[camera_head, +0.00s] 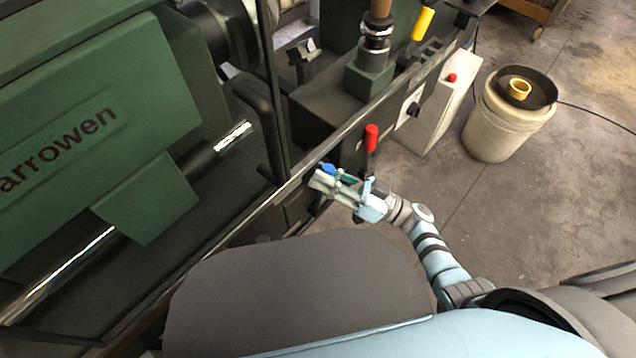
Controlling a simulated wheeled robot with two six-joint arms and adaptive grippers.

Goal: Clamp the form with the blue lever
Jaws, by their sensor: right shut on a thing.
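The blue lever (328,169) shows as a small blue end at the front edge of the green machine, near the middle of the view. My right gripper (325,180) is at this lever, with its fingers closed around it. Most of the lever is hidden by the fingers. I cannot make out the form clearly in this view. My left gripper is not in view.
A red-handled lever (371,138) stands upright just behind my right gripper. A yellow handle (422,24) is farther back. The green machine (80,120) fills the left. A white bucket (495,125) with a dark top stands on the floor at right.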

